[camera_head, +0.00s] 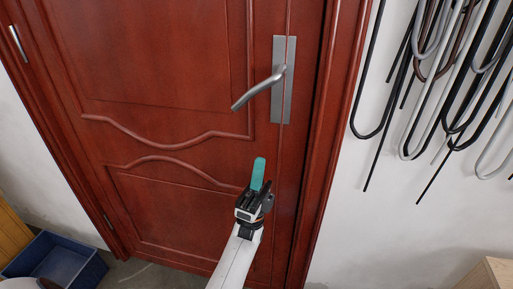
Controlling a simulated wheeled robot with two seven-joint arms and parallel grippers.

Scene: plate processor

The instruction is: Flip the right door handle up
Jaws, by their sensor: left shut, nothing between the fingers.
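A silver lever door handle (260,90) is mounted on a tall metal plate (289,82) at the right side of a dark red wooden door (165,60). The lever extends left from its pivot and slants downward in the picture. My left gripper (258,172) has teal fingertips and is shut with nothing held. In the picture it shows below the handle, in front of the lower door panel, with a visible gap between its fingertips and the lever. My right gripper is out of view.
Several black, white and brown hooked rods (440,75) hang on the white wall to the right. A blue bin (60,262) stands at the lower left beside a yellow wooden piece (15,235). A light wooden box corner (490,274) is at lower right.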

